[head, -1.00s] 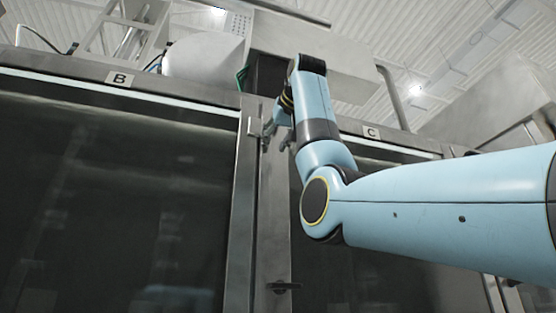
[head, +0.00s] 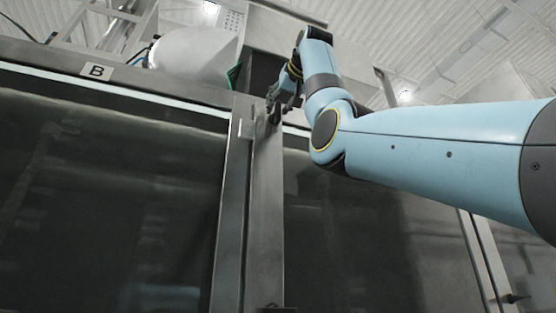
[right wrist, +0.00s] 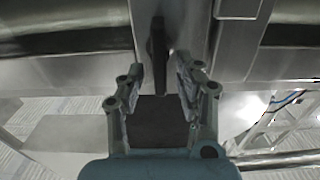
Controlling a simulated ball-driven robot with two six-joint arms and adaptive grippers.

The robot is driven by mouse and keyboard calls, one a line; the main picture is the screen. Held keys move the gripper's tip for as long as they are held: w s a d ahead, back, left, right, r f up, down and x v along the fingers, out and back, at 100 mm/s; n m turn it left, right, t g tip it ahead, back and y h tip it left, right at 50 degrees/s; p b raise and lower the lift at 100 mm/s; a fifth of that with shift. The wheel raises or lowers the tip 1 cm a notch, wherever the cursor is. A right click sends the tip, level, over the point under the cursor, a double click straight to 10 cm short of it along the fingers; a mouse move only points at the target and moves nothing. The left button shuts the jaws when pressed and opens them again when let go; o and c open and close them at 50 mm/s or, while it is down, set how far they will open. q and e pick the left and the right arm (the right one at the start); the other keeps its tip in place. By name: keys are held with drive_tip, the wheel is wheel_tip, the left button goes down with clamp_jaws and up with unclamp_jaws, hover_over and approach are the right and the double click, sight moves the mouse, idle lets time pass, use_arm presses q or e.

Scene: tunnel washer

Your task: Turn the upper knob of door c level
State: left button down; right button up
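The upper knob of door C (right wrist: 157,45) shows in the right wrist view as a dark, narrow bar on the metal post. Its long side runs along the post, so it stands upright, not crosswise. My right gripper (right wrist: 160,75) is open, with one finger on each side of the knob's line and a gap on both sides. In the head view the right gripper (head: 274,103) is at the top of the post (head: 265,200), and I cannot tell the knob from the fingers there. Door C's dark panel (head: 370,235) is right of the post. My left gripper is not in view.
Door B (head: 110,190), with its label (head: 97,71), is left of the post. A lower dark knob (head: 275,306) is at the bottom edge of the head view. Another dark knob (head: 515,298) is at the far right. A metal bracket (head: 246,129) sits close to my right gripper.

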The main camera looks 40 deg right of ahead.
drive_tip(key=shift+w, duration=0.4)
drive_tip(key=shift+d, duration=0.1)
drive_tip(key=shift+c, duration=0.3)
clamp_jaws()
